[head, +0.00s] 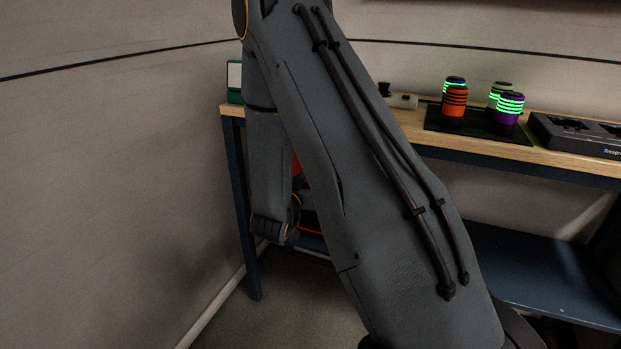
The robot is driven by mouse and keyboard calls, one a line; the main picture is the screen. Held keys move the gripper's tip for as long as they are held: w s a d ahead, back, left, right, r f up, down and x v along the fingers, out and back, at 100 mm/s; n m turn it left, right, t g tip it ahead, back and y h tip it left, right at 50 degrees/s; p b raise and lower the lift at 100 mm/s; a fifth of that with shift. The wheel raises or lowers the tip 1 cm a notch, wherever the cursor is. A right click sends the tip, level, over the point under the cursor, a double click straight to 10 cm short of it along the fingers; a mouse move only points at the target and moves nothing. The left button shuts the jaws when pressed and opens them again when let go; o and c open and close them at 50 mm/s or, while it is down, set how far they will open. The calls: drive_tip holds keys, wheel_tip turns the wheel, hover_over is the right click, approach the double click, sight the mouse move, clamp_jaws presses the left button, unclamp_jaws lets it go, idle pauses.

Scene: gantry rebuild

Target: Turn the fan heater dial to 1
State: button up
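My arm fills the middle of the head view and covers much of the bench. My gripper is not visible; only arm links and a wrist joint show. No fan heater or dial can be made out for sure. A small red-orange patch (297,167) shows between my arm links, below the bench top. A dark piece with a red-orange edge (312,248) shows lower down beside the wrist, near the lower shelf. I cannot tell whether these belong to the heater.
A wooden-topped bench (540,155) with a dark blue frame and lower shelf (535,275) stands along the wall. On it are several banded cylinders on a black mat (437,119), a dark case (572,137) and a green box (235,82). Bare floor (290,300) lies at front left.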

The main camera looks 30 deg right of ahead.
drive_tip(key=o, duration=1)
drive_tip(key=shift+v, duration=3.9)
